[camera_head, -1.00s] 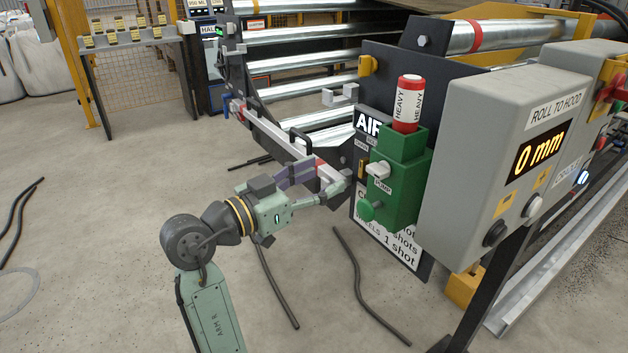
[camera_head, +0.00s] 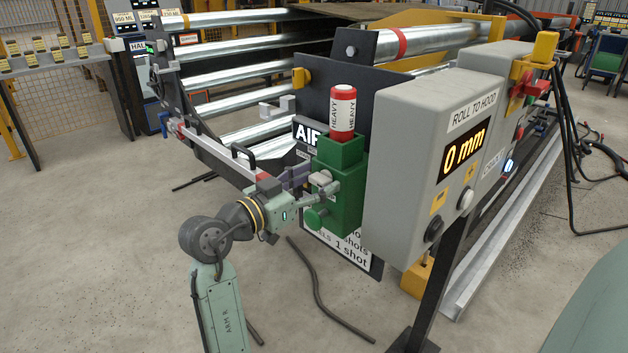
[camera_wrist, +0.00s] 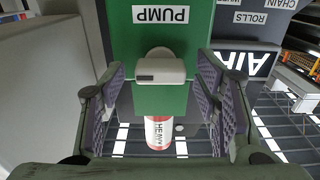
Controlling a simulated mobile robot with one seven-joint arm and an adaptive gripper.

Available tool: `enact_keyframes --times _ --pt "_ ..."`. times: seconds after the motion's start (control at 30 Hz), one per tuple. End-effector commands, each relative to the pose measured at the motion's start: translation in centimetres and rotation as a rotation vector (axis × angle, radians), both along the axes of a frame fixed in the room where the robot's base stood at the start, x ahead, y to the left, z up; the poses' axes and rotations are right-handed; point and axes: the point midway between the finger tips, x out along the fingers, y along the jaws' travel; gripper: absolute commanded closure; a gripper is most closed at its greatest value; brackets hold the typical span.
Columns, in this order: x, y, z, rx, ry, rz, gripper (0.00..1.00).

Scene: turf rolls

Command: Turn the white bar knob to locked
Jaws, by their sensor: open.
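The white bar knob (camera_wrist: 160,67) sits on the front of the green pump box (camera_wrist: 190,97), beside the PUMP label, which reads upside down in the wrist view. Its bar lies across that picture. In the head view the knob (camera_head: 320,178) is partly hidden by my gripper (camera_head: 316,186). My gripper (camera_wrist: 163,85) is open, with one purple-padded finger on each side of the knob. Gaps show between the knob and both pads. No locked marking is readable in these views.
A red and white HEAVY cylinder (camera_head: 342,113) stands on top of the green box. A round green knob (camera_head: 316,219) juts out below. The grey control box (camera_head: 415,150), reading 0 mm, stands close on the right. Hoses (camera_head: 320,290) lie on the floor.

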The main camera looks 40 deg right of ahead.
Motion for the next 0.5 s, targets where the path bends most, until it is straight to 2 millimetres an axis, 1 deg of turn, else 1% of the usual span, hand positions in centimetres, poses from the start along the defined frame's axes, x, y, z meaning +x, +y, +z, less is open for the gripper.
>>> enact_keyframes --times 0.17,0.2,0.5 --pt "0.00 -0.01 0.01 0.000 0.000 0.000 0.43" --pt "0.01 0.00 0.01 0.000 -0.001 0.000 0.45" --pt "0.01 0.03 0.03 -0.001 -0.001 0.001 0.65"
